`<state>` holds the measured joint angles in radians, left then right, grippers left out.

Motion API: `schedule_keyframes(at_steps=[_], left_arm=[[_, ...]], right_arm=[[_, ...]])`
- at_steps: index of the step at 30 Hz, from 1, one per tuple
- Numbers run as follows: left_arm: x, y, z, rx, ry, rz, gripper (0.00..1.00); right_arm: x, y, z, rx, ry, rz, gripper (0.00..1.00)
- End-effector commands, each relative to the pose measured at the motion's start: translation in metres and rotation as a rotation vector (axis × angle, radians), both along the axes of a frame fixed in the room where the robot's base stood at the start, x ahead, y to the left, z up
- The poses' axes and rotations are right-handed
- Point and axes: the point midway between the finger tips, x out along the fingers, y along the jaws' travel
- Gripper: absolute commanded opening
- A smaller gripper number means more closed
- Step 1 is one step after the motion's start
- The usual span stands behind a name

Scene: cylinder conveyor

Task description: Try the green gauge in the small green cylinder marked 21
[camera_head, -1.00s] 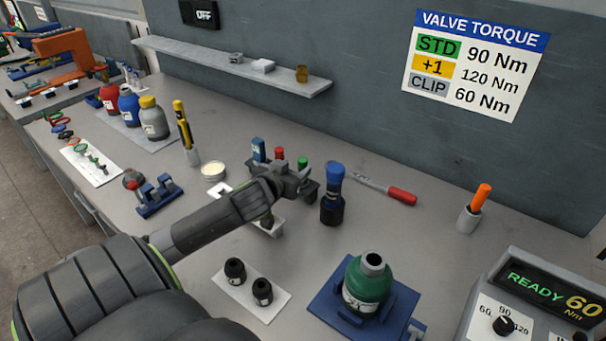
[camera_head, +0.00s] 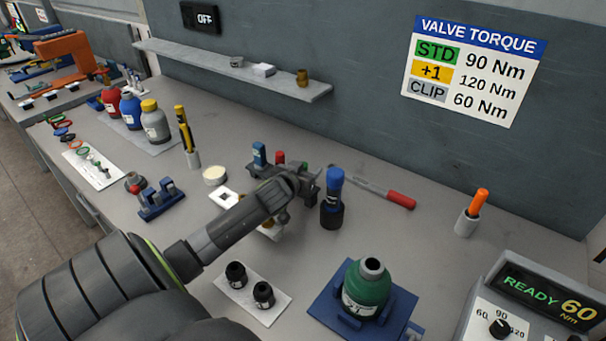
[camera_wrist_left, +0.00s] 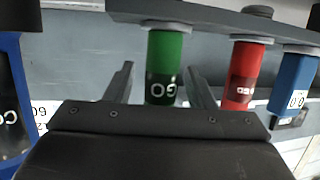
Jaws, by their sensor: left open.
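The green gauge (camera_wrist_left: 165,55) stands in a grey rack (camera_wrist_left: 215,20) in the left wrist view, with a red gauge (camera_wrist_left: 243,75) and a blue gauge (camera_wrist_left: 293,85) beside it. My left gripper (camera_head: 312,184) is open at the rack. In the wrist view its two fingers (camera_wrist_left: 158,85) stand on either side of the green gauge, with gaps. My right gripper is not in view.
A blue-topped tool (camera_head: 333,190) in a black holder stands close to the right of my gripper. Behind it lies a red-handled wrench (camera_head: 400,200). Two black fittings (camera_head: 263,294) sit on a white plate left of the green cylinder. A torque unit (camera_head: 540,300) is at right.

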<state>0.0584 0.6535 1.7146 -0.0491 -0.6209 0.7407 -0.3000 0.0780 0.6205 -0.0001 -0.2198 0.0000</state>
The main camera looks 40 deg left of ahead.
Motion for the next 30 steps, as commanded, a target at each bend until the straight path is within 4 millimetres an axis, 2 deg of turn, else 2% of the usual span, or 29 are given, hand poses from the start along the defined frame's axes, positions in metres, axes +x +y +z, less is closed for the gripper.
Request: schedule_keyframes(at_steps=[4,15,23,26,30], left_arm=[[0.000,0.000,0.000,0.000,0.000,0.000,0.47],[0.000,0.000,0.000,0.000,0.000,0.000,0.00],[0.000,0.000,0.003,0.002,-0.002,0.000,0.00],[0.001,0.000,0.014,0.004,-0.004,-0.001,0.00],[0.001,0.001,0.041,0.007,-0.006,-0.002,0.00]], right_arm=[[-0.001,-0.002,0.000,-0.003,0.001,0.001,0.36],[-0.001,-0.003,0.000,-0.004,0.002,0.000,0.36],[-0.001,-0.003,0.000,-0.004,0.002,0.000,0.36],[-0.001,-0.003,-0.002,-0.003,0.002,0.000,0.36],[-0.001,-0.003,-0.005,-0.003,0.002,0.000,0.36]])
